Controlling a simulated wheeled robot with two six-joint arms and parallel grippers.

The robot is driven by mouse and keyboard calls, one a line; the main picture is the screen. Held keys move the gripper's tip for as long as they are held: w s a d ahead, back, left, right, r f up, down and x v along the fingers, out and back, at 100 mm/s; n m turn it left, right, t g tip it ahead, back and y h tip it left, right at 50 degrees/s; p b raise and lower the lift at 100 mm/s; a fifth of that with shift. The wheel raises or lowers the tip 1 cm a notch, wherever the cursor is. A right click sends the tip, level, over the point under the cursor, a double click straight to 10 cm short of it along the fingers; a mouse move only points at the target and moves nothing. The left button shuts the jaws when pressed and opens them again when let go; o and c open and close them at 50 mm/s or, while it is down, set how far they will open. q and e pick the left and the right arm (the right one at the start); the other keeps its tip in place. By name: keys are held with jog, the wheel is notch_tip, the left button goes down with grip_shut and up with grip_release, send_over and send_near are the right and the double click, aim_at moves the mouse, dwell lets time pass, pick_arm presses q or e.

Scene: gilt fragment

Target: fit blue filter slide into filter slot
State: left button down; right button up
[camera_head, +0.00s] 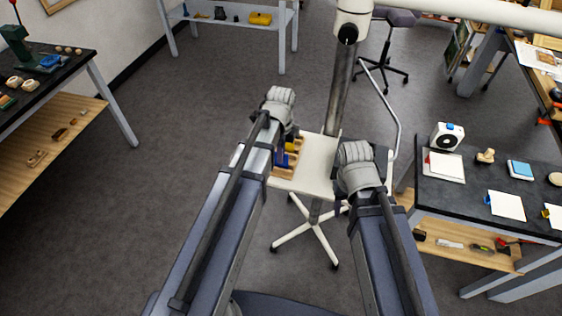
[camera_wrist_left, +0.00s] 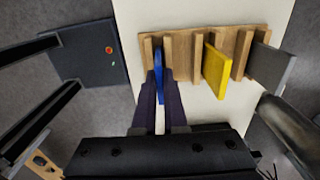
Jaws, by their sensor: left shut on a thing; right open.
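The blue filter slide (camera_wrist_left: 158,64) is held between the two dark fingers of my left gripper (camera_wrist_left: 158,95). It is seen edge-on at the left end of a wooden rack (camera_wrist_left: 185,48), between two wooden dividers; I cannot tell how far it is seated. The blue slide also shows in the head view (camera_head: 280,161). My right gripper (camera_head: 338,207) is mostly hidden below its wrist, beside the white table. I cannot make out the filter slot for certain.
A yellow slide (camera_wrist_left: 215,68) and a grey slide (camera_wrist_left: 269,70) stand in the same rack. The rack is on a small white table (camera_head: 312,165), with a grey column (camera_head: 339,95) behind it. A dark workbench (camera_head: 470,192) stands at the right.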

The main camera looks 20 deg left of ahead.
dwell(0.4)
pick_arm(q)
notch_tip(320, 180, up, 10)
jog(key=p, duration=1)
pick_arm(e)
notch_tip(320, 180, up, 10)
pick_arm(q)
jog(key=shift+d+r, duration=0.1)
pick_arm(e)
jog(key=shift+r, duration=0.1)
